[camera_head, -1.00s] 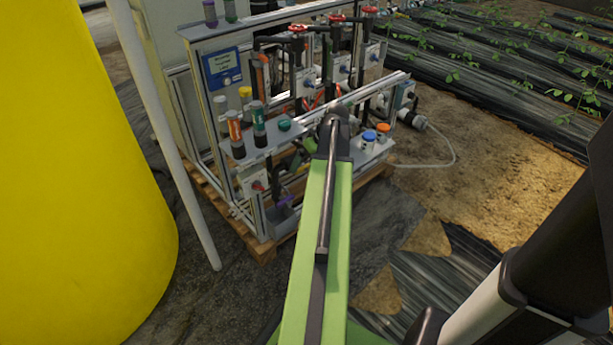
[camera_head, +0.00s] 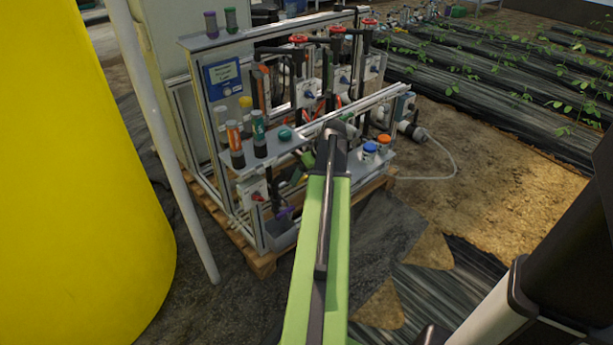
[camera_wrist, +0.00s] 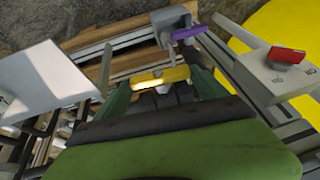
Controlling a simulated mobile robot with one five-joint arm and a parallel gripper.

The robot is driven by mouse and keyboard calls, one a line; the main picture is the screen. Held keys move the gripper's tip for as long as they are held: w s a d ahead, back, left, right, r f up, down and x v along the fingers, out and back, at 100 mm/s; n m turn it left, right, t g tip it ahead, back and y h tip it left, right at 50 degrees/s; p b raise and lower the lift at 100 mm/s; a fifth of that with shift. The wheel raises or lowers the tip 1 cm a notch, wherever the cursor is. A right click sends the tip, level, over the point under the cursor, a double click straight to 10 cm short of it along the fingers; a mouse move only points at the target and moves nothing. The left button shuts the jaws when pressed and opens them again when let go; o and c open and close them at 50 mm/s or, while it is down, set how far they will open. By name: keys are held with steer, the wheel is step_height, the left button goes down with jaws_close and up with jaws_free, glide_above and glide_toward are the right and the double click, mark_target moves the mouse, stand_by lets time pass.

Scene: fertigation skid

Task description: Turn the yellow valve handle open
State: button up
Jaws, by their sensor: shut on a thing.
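The yellow valve handle (camera_wrist: 162,77) shows in the wrist view as a short bright bar lying crosswise between my fingers. My gripper (camera_wrist: 162,86) has dark green fingers, one at each end of the bar, and it is shut on the handle. The valve body under the handle is mostly hidden by my gripper. In the head view my green arm reaches to the skid (camera_head: 232,172), and I cannot make out the yellow handle there.
A purple handle (camera_wrist: 188,33) sits just beyond the yellow one. A red knob (camera_wrist: 286,55) is on a grey box at right. A large yellow tank (camera_head: 75,190) fills the left.

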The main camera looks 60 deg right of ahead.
steer(key=shift+a+h, duration=0.3)
steer(key=shift+g+h, duration=0.3)
steer(key=shift+h, duration=0.1)
steer(key=o, duration=1.3)
steer(key=shift+d, duration=0.1)
steer(key=shift+r, duration=0.1)
steer(key=p+v, duration=1.6)
steer(key=v, duration=0.1)
